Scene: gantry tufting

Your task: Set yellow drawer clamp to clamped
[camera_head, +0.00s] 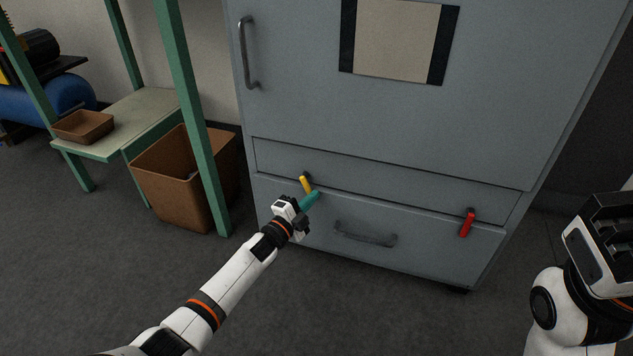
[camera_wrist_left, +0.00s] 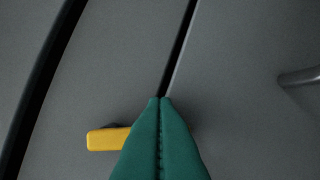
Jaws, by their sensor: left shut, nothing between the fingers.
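The yellow drawer clamp (camera_head: 306,185) is a short lever on the grey cabinet, at the left part of the seam above the bottom drawer (camera_head: 290,208). In the head view it tilts a little, its upper end to the left. My left gripper (camera_head: 314,195) has green fingers and is shut and empty, right beside the lever's lower end. In the left wrist view the shut fingertips (camera_wrist_left: 161,101) overlap the inner end of the yellow lever (camera_wrist_left: 105,139); I cannot tell whether they touch it. At the right edge of the head view, part of my right arm shows, but not its fingertips.
A red clamp (camera_head: 467,223) hangs on the drawer's right side, and a drawer handle (camera_head: 365,235) sits between the clamps. A green-framed bench (camera_head: 135,108) and a brown bin (camera_head: 170,178) stand to the left. The floor in front is clear.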

